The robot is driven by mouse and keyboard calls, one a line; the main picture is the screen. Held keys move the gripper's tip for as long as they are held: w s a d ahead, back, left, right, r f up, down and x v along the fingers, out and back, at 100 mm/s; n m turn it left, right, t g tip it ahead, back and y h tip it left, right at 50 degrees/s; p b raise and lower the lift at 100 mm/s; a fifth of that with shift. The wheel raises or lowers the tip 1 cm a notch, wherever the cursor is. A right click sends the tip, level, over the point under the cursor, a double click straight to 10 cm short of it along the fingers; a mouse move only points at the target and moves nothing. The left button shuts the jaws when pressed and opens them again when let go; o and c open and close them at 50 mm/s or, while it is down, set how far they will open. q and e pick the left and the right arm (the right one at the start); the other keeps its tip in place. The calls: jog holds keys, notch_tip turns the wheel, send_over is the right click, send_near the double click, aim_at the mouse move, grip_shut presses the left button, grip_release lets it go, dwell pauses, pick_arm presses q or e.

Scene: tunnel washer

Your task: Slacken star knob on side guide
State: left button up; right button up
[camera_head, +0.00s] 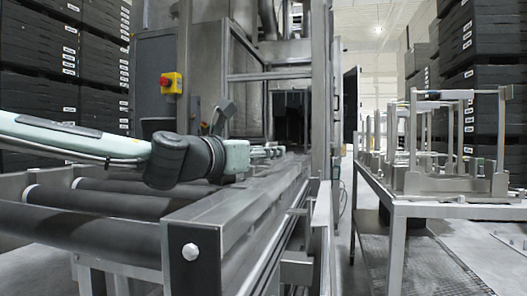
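My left arm comes in from the left above the roller conveyor. Its gripper (268,152) reaches over the metal side rail (262,193), pointing right and away from me. The small parts at its tip are too small to show whether the fingers are open or shut. I cannot make out a star knob; it may be among these parts or hidden behind the gripper. The side guide cannot be told apart from the rail for certain. My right gripper is not in view.
Dark rollers (85,232) lie below my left arm. The washer frame (322,100) and an emergency stop (171,83) stand behind. A metal table (440,211) with steel racks (450,183) is at the right. Black crates (488,85) are stacked at both sides.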

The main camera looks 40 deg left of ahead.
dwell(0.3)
pick_arm(q)
jog(key=o, duration=1.2)
jog(key=s, duration=0.2)
jog(key=s+d, duration=0.1)
jog(key=s, duration=0.4)
jog(key=shift+s+d, duration=0.15)
jog(key=shift+s, duration=0.05)
